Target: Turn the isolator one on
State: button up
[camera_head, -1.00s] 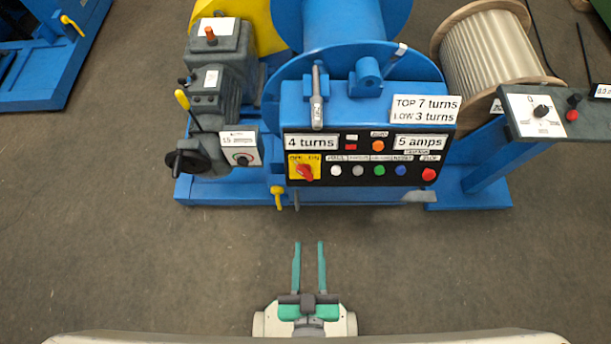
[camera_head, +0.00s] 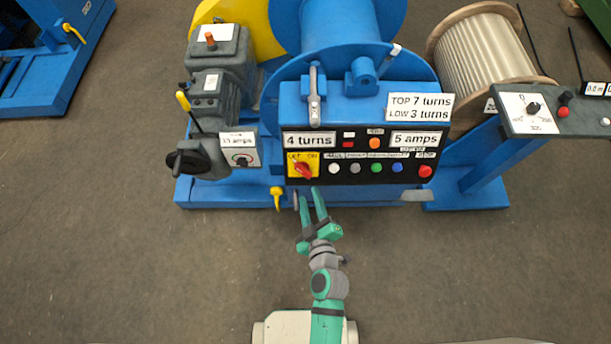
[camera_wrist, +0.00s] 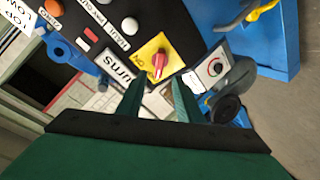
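The isolator is a red rotary knob (camera_head: 303,169) on a yellow plate marked OFF and ON, at the left end of the black control panel (camera_head: 357,154). Which mark the knob points to is too small to tell. It also shows in the wrist view, as a red knob (camera_wrist: 158,64) on its yellow plate. My gripper (camera_head: 309,190) is open and empty, its fingertips just below the knob in the head view. In the wrist view the fingers (camera_wrist: 157,88) reach toward the yellow plate, with no clear contact.
Several buttons (camera_head: 376,168) line the panel right of the isolator, ending in a red one (camera_head: 426,171). A yellow lever (camera_head: 277,197) hangs below left. A grey motor with a black handwheel (camera_head: 187,160) stands at left. The floor in front is clear.

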aim_at(305, 174)
jog(key=x, duration=1)
jog(key=shift+d, duration=0.1)
grip_shut()
jog(key=shift+w+d, duration=0.1)
